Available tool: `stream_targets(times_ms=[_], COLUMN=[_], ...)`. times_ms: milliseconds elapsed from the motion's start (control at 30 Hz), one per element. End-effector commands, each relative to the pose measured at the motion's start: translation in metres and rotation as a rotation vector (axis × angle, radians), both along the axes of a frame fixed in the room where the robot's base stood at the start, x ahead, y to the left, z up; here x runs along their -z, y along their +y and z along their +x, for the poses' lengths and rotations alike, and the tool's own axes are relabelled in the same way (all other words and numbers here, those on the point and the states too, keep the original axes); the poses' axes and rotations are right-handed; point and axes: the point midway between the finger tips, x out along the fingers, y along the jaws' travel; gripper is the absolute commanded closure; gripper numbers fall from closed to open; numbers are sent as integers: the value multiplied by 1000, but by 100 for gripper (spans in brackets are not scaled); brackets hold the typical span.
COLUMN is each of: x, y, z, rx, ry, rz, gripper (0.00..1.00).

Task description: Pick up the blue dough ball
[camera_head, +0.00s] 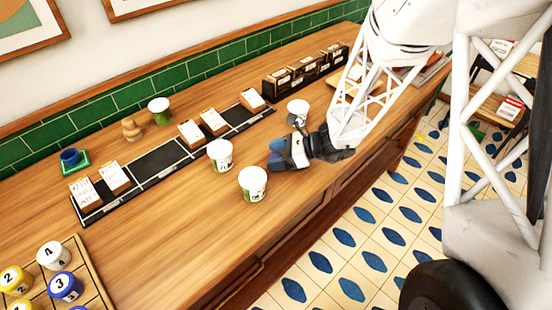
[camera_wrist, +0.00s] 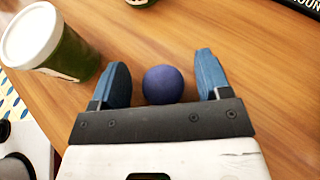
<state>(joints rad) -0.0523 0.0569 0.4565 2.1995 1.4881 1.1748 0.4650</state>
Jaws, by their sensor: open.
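The blue dough ball (camera_wrist: 163,85) lies on the wooden counter in the wrist view. My gripper (camera_wrist: 162,64) is open, with one blue finger on each side of the ball. A narrow gap shows between the ball and each finger. In the head view my gripper (camera_head: 277,153) is low over the counter, right of the middle. I cannot pick the ball out there, as the blue fingers hide it.
A white-lidded green cup (camera_wrist: 45,45) stands close to the left finger in the wrist view. In the head view white-topped cups (camera_head: 220,154) (camera_head: 253,184) (camera_head: 298,108) stand around my gripper. A dark card rail (camera_head: 158,162) runs behind.

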Motion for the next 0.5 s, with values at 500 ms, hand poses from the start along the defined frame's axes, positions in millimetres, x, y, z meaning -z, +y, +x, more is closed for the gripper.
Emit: stream_targets(times_ms=[500], x=[0], y=[0], z=[0], rx=[0], ry=[0], rz=[0], gripper=[62])
